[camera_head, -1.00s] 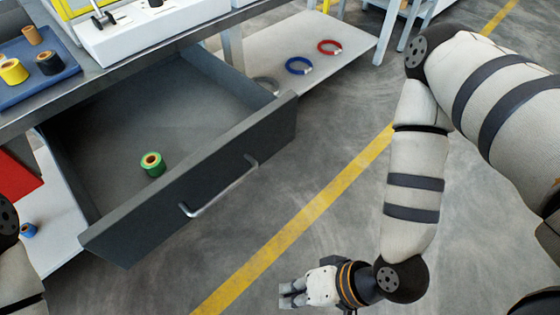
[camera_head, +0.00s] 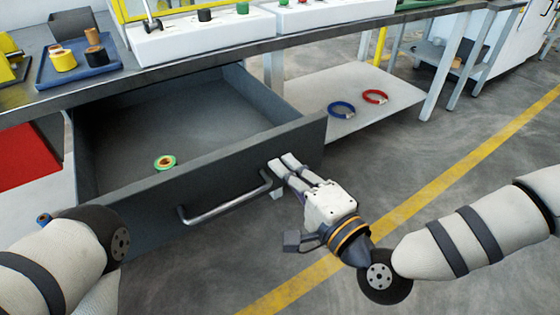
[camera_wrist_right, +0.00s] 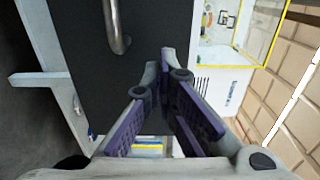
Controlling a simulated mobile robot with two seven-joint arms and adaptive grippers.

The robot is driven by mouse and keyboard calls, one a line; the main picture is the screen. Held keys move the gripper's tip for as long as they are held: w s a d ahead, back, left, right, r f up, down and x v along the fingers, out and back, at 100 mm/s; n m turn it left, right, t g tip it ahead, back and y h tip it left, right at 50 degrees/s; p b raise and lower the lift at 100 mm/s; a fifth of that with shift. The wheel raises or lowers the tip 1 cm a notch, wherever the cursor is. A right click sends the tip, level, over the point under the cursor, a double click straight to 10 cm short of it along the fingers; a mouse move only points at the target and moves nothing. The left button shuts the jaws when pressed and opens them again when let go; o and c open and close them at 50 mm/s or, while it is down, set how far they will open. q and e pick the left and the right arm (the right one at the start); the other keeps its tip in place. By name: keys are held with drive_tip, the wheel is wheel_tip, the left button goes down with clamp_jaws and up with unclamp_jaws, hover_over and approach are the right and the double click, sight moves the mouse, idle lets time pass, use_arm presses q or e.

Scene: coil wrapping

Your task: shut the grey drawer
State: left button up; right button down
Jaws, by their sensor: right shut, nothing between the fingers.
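The grey drawer (camera_head: 230,165) under the workbench is open, pulled out towards me. Its metal bar handle (camera_head: 225,203) is on the front panel. A green and yellow tape roll (camera_head: 165,162) lies inside the drawer. My right gripper (camera_head: 284,163) is shut and empty, with its fingertips at the right part of the drawer front, right of the handle. I cannot tell whether they touch it. In the right wrist view the closed fingers (camera_wrist_right: 162,62) point along the dark front panel (camera_wrist_right: 85,75), with the handle (camera_wrist_right: 117,28) beyond.
The workbench top bears a blue tray (camera_head: 75,68) with tape rolls and white boxes (camera_head: 190,38). A lower shelf (camera_head: 400,110) right of the drawer holds a blue ring (camera_head: 341,108) and a red ring (camera_head: 375,97). The floor in front is clear, with a yellow line.

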drive_tip(key=shift+x, duration=1.2)
use_arm(q)
drive_tip(key=shift+f, duration=0.1)
use_arm(e)
drive_tip(key=shift+a, duration=0.1)
